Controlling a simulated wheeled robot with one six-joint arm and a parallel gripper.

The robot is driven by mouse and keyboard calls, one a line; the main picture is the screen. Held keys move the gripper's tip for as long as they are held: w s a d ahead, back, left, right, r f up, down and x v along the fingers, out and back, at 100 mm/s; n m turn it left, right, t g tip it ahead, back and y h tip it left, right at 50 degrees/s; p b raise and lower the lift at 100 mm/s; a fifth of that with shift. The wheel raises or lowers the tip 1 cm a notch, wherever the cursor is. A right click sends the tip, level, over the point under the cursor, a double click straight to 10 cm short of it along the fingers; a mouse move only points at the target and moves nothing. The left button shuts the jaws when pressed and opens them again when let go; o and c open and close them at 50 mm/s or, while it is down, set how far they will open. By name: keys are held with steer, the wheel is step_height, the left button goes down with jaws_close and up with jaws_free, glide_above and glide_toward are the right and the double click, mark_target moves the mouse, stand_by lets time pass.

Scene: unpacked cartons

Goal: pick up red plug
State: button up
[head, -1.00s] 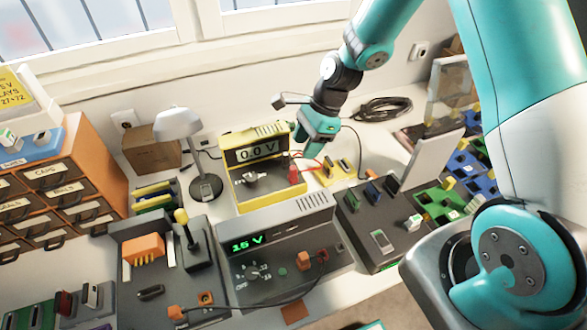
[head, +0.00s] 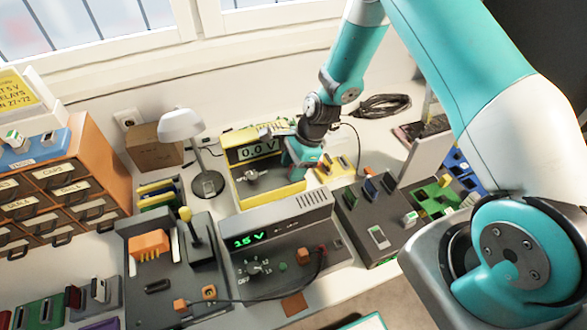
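My gripper (head: 299,174) points down at the right front of the yellow meter (head: 270,195), whose display reads 0.0 V. The red plug that stood at the meter's right front is hidden behind my gripper now. The fingers are small and seen from the side and back, so I cannot tell whether they are open or hold the plug.
A grey 15 V supply (head: 272,228) with an orange plug stands in front of the meter. A yellow block with upright pieces (head: 337,168) is close on the gripper's right. A white lamp (head: 181,126) stands left. A dark cable coil (head: 382,106) lies behind.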

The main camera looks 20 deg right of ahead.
jaws_close()
step_height(320, 180, up, 20)
steer(key=b, duration=0.2)
steer(key=shift+b, duration=0.35)
